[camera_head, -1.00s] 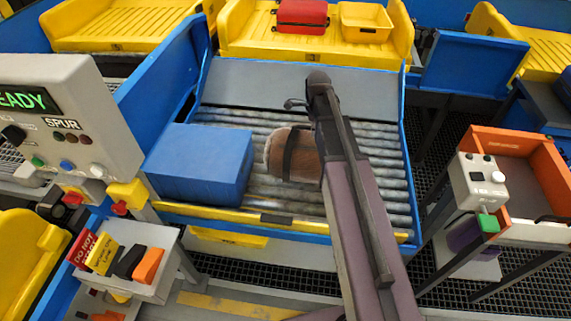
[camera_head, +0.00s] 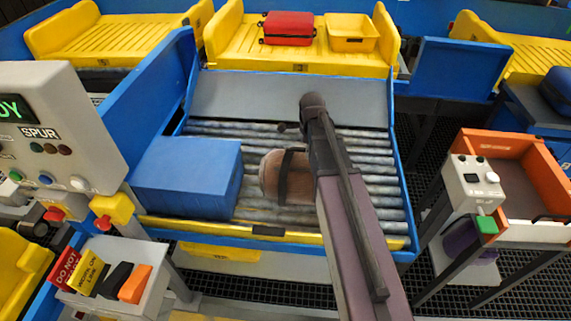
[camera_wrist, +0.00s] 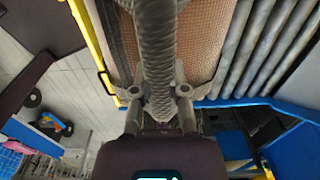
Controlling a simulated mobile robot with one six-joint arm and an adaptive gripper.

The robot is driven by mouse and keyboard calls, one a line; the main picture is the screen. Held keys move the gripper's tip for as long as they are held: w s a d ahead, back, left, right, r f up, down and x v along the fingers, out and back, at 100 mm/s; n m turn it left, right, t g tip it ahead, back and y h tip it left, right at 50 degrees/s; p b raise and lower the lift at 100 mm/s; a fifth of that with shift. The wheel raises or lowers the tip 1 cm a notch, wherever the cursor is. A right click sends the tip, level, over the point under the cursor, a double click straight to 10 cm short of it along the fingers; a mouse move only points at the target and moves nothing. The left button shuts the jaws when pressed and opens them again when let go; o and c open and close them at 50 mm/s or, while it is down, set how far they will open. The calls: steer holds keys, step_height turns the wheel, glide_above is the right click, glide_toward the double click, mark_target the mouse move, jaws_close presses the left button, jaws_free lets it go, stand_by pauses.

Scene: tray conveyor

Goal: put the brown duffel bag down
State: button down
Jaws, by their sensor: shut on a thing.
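The brown duffel bag (camera_head: 271,178) has dark straps and is over the roller bed (camera_head: 392,190), just right of the blue box. My arm hides its right part in the head view. In the wrist view the brown fabric of the bag (camera_wrist: 205,40) fills the upper middle. My gripper (camera_wrist: 160,92) is shut on the bag's grey braided handle (camera_wrist: 157,45). Whether the bag's underside touches the rollers cannot be told.
The blue box (camera_head: 187,178) occupies the left of the roller bed. Free rollers lie behind and right of the bag. A yellow front edge (camera_head: 310,237) and blue side rails (camera_head: 401,160) bound the bed. A control box (camera_head: 473,184) stands right.

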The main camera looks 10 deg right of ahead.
steer(key=w+a+f+b, duration=0.1)
steer(key=w+a, duration=0.1)
steer(key=w, duration=1.2)
steer(key=shift+w+f, duration=0.2)
steer(key=shift+w, duration=0.1)
steer(key=shift+w+a+f+b, duration=0.1)
steer(key=shift+w+f+b, duration=0.2)
steer(key=shift+f+b, duration=0.65)
steer(key=shift+w+a+f+b, duration=0.1)
steer(key=shift+w+f+b, duration=0.15)
steer(key=shift+f+b, duration=0.7)
steer(key=c, duration=0.6)
jaws_free()
steer(key=shift+c, duration=0.2)
steer(key=shift+r, duration=0.15)
